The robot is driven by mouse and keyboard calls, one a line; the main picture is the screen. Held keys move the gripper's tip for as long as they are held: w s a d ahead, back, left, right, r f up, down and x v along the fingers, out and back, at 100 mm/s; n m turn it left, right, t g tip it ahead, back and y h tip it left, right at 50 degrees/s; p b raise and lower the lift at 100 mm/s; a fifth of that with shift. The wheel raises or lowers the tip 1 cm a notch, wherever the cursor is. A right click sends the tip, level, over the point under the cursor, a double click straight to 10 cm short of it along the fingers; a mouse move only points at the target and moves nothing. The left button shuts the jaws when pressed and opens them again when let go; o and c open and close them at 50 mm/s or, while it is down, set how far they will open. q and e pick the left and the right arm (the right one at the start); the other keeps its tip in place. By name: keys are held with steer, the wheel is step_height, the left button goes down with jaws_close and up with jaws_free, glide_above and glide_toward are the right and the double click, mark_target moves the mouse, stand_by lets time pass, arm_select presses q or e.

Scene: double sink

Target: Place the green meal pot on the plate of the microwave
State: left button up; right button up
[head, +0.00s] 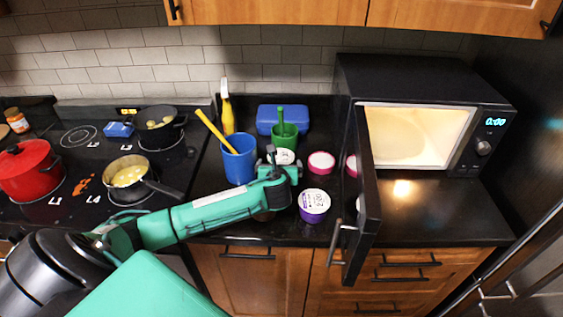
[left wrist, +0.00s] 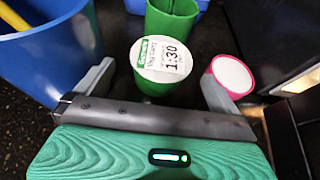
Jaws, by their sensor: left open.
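The green meal pot (left wrist: 158,84) has a white lid with a green label and "1:30" on it. It stands upright on the counter, its lid (head: 280,156) partly hidden behind my left gripper in the head view. My left gripper (head: 283,167) is open, and in the left wrist view its fingers (left wrist: 154,82) are spread with the pot ahead between them. I cannot tell if they touch it. The microwave (head: 430,112) is open and lit, and its door (head: 366,205) sticks out toward me. Its pale plate (head: 400,122) shows inside, empty. My right gripper is not in view.
A blue cup (head: 239,163) and a green cup (head: 285,133) stand close to the gripper. A pink pot (head: 321,163) and a purple pot (head: 314,203) stand between it and the door. A blue box (head: 272,117) lies behind. Red pot (head: 30,170) and pans occupy the stove.

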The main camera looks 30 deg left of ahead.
mark_target(281, 159)
arm_select(q)
steer(key=shift+w+a+f, duration=0.25)
steer(key=shift+w+a, duration=0.05)
steer(key=shift+w, duration=0.2)
steer(key=shift+w+a, duration=0.1)
steer(key=shift+w, duration=0.05)
steer(key=shift+w+a+f+p, duration=0.1)
steer(key=shift+w+p, duration=0.15)
steer(key=shift+p, duration=0.05)
steer(key=p+x, duration=0.1)
steer(key=x, duration=0.2)
steer(key=shift+w+a+f, duration=0.25)
steer(key=shift+w+f, duration=0.05)
steer(key=shift+w, duration=0.2)
steer(key=c, duration=1.1)
steer(key=shift+c, duration=0.9)
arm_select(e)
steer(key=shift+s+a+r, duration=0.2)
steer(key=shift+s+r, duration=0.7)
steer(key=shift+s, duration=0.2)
